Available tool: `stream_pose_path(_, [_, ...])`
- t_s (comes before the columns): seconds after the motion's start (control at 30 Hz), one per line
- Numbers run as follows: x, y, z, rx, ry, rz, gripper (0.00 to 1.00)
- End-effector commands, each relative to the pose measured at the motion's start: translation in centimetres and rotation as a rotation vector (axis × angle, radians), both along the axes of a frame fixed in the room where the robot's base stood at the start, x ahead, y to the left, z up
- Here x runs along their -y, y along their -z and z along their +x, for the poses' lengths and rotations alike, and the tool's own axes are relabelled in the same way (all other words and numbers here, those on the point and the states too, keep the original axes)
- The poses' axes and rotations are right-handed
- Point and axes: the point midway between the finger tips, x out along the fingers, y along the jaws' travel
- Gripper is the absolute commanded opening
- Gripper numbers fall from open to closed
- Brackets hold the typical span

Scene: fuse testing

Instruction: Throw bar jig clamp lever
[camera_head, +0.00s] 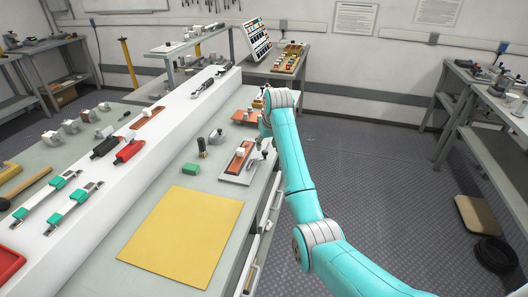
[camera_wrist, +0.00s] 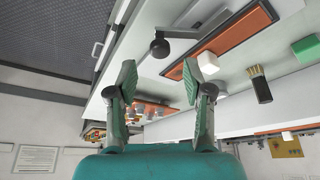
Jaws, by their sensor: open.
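The bar jig is a pale plate (camera_head: 232,178) on the bench. It carries an orange-brown bar (camera_head: 235,163) with a white block (camera_head: 240,152); the bar (camera_wrist: 240,38) and block (camera_wrist: 208,62) also show in the wrist view. Beside the bar is the clamp lever, a grey arm with a black ball knob (camera_wrist: 160,47). My gripper (camera_wrist: 158,80) is open and empty, its two green fingers apart. In the wrist view the knob appears just beyond the gap between the fingertips, with no visible contact. In the head view my wrist hides most of the gripper.
A yellow mat (camera_head: 185,235) lies nearer on the bench. A raised white shelf (camera_head: 130,165) bounds the left side. Open floor (camera_head: 370,170) lies right of the bench.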

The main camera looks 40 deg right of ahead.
Motion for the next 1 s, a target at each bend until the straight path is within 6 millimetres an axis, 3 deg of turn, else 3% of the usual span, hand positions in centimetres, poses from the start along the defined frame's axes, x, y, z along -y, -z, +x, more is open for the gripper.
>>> stream_pose_path(0.3, [0.5, 4.4, 1.7, -0.001, 0.0, 0.0, 0.51])
stream_pose_path(0.77, [0.6, 5.3, 2.1, 0.001, 0.0, 0.0, 0.51])
stream_pose_path(0.97, [0.6, 5.3, 2.1, 0.001, 0.0, 0.0, 0.01])
stream_pose_path(1.0, [0.6, 5.3, 2.1, 0.001, 0.0, 0.0, 0.0])
